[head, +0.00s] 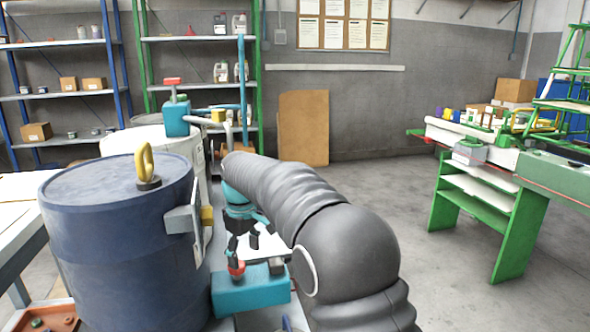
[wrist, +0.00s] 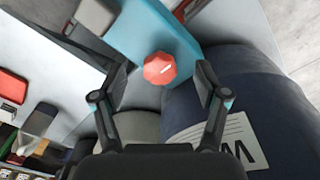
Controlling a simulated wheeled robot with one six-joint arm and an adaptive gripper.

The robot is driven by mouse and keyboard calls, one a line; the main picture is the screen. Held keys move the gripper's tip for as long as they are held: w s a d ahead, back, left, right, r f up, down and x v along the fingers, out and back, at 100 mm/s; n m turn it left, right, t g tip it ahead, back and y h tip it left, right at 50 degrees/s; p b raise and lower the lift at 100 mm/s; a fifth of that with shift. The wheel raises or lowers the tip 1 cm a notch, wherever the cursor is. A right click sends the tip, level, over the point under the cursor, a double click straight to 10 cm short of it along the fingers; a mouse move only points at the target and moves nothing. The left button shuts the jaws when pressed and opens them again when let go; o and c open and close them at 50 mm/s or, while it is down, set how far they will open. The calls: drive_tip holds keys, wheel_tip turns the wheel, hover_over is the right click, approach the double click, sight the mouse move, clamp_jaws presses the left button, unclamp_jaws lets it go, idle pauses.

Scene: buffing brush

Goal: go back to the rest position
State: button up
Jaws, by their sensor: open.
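My gripper (head: 243,244) points down over a teal block (head: 250,291) in the head view, beside the blue drum. In the wrist view my gripper (wrist: 162,76) has its two dark fingers spread wide apart. A red faceted knob (wrist: 159,68) on the teal block (wrist: 137,27) shows between and beyond the fingers, apart from them. The red knob also shows below the fingers in the head view (head: 236,269). A tool with a yellow loop handle (head: 146,163) and dark round base stands upright on the blue drum's lid (head: 90,182).
The blue drum (head: 115,255) stands close left of my arm, and a pale drum (head: 155,143) is behind it. Shelves (head: 66,95) line the back wall. A green-legged bench (head: 486,200) stands right. Open floor (head: 440,275) lies between my arm and the bench.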

drive_tip(key=s+d+r+m+t, duration=0.1)
drive_tip(key=s+d+m, duration=0.5)
drive_tip(key=s+d, duration=0.8)
drive_tip(key=s+d+r+m+t, duration=0.1)
drive_tip(key=s+d+m+t, duration=0.3)
drive_tip(key=s+d, duration=1)
drive_tip(key=shift+s+d+m, duration=0.25)
drive_tip(key=shift+s+m, duration=0.85)
drive_tip(key=shift+s, duration=1.55)
